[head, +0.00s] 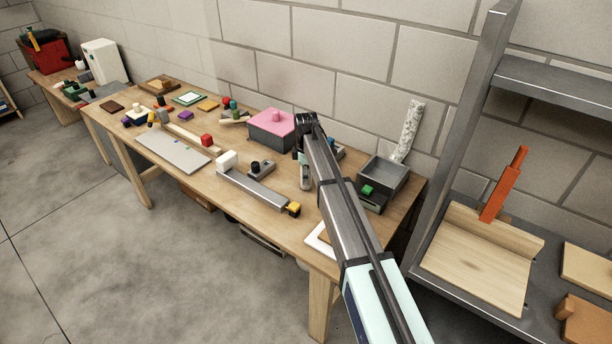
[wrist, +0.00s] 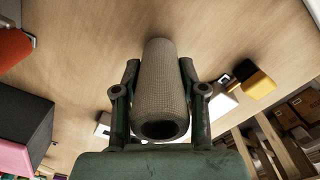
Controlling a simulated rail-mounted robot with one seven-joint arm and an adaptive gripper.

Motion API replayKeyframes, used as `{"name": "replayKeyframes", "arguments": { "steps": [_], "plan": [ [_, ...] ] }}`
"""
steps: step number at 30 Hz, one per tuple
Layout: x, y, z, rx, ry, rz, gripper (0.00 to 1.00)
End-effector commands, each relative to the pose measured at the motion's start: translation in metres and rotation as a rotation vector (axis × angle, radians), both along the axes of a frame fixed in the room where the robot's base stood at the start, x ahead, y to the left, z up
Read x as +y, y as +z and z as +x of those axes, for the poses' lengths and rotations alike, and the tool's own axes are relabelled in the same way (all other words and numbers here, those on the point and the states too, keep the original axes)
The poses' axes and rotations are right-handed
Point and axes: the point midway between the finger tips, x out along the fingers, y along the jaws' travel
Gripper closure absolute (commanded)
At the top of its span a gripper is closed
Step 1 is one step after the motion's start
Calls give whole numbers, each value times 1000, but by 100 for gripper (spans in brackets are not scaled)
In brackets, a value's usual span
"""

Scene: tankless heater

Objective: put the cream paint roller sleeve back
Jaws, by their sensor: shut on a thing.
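The paint roller sleeve (wrist: 160,85) is a hollow, ribbed tube, grey-beige in this light. In the wrist view its open, dark end faces me and its far end points at the wooden tabletop. My gripper (wrist: 159,70) is shut on it, with one green finger on each side. I cannot tell whether its far end touches the wood. In the head view my gripper (head: 305,176) is low over the workbench (head: 279,197), between the pink-topped box and the grey tray. My own arm hides much of that spot, and the sleeve is not clear there.
The pink-topped box (head: 273,128) stands left of my gripper. The grey tray (head: 383,181) stands right, with a white speckled tube (head: 408,131) leaning behind it. A long grey bar with a yellow-and-black block (head: 294,209) lies in front.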

Motion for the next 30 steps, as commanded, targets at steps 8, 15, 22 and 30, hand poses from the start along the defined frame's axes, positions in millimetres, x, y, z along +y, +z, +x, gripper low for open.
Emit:
{"name": "replayKeyframes", "arguments": {
  "steps": [8,15,22,30],
  "plan": [
    [0,-4,0,0,0,0,100],
    [0,-7,0,0,0,0,100],
    [0,-10,0,0,0,0,100],
    [0,-10,0,0,0,0,30]
  ]
}}
